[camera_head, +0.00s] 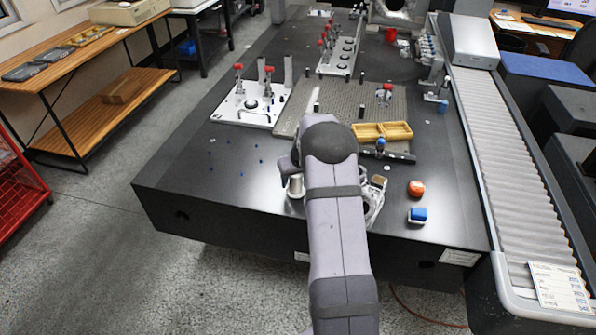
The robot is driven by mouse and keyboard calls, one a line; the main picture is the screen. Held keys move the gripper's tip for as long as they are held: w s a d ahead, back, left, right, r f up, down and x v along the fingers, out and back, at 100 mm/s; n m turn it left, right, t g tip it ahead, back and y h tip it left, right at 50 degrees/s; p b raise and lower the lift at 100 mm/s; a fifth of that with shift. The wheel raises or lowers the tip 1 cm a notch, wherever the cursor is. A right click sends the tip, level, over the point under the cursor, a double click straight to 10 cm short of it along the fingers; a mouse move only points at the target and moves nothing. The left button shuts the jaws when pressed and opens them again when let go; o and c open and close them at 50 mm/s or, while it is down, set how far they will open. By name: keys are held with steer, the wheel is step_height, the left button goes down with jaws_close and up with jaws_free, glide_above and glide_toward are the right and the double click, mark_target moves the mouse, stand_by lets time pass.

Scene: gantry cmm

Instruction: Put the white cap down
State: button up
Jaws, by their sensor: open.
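A small pale, whitish round piece (295,187), which may be the white cap, stands near the front edge of the dark table. My gripper (291,170) is mostly hidden by my own arm. Only a grey part of it shows at the left of the wrist, just above the pale piece. It is open. I cannot tell whether it touches the piece. A metal part (374,200) shows on the table just right of my arm, partly covered by it.
A yellow tray (383,131) lies on the grey grooved plate (345,98) behind my arm. An orange piece (415,188) and a blue-topped block (417,215) sit at the front right. White fixtures with red knobs (252,100) stand farther back. The left front of the table is mostly clear.

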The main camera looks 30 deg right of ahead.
steer(key=b+v, duration=0.1)
steer(key=v, duration=1.1)
steer(key=s+a+n+g+y, duration=0.1)
steer(key=s+a, duration=0.5)
steer(key=a, duration=0.2)
steer(key=s+a+g, duration=0.1)
steer(key=s+a, duration=0.4)
steer(key=a, duration=0.3)
steer(key=s+a+f, duration=0.1)
steer(key=s+a, duration=0.1)
steer(key=s, duration=0.3)
steer(key=s+a+f+g, duration=0.1)
steer(key=s+a, duration=0.2)
steer(key=s, duration=0.3)
steer(key=s+a+f+n+g, duration=0.1)
steer(key=s+a, duration=0.2)
steer(key=s, duration=0.2)
steer(key=shift+s+f, duration=0.25)
steer(key=shift+s, duration=0.15)
